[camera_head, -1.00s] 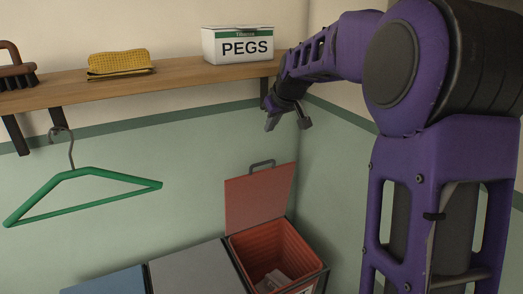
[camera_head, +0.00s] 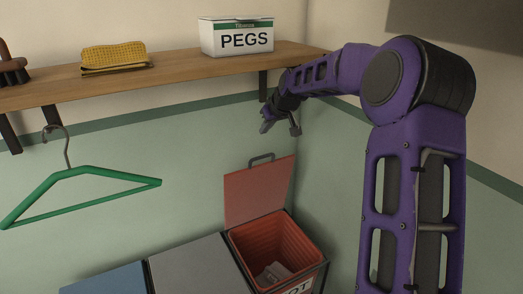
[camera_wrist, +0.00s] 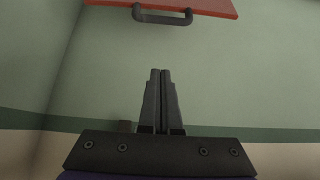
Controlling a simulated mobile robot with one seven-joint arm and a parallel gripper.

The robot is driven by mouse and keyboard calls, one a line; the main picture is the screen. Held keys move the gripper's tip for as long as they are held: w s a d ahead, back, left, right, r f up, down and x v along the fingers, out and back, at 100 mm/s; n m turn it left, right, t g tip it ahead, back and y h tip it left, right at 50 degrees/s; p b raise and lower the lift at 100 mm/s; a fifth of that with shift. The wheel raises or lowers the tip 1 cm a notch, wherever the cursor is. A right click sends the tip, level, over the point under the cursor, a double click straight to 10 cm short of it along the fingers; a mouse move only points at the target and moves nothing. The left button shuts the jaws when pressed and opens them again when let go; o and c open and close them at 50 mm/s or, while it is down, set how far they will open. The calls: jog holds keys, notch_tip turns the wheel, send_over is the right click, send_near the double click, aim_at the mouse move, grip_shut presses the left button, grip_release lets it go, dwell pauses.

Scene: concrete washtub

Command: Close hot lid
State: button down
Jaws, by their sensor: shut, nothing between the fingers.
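The red hot lid (camera_head: 259,190) stands raised, close to the green wall, behind its open red-lined bin (camera_head: 272,240). A dark loop handle (camera_head: 262,158) is on the lid's top edge. The bin's front label is partly cut off and reads "OT". My gripper (camera_head: 280,126) is above the lid, apart from it, below the right part of the shelf. In the wrist view my gripper (camera_wrist: 161,72) has its two fingers together with nothing between them. The lid's edge (camera_wrist: 205,5) and handle (camera_wrist: 162,17) show at the top of that view, beyond the fingertips.
A grey lid (camera_head: 195,268) and a blue lid (camera_head: 105,280) lie shut to the left of the red bin. A wooden shelf (camera_head: 180,69) holds a pegs box (camera_head: 237,37), a yellow cloth (camera_head: 113,57) and a brush. A green hanger (camera_head: 85,172) hangs at left.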

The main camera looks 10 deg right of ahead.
send_over(261, 166)
jog(key=w, duration=0.4)
notch_tip(261, 166, down, 8)
jog(key=s, duration=0.2)
jog(key=shift+s+f, duration=0.35)
jog(key=shift+s, duration=0.05)
jog(key=shift+s+d+f, duration=0.15)
jog(key=shift+s+f, duration=0.05)
jog(key=shift+s, duration=0.25)
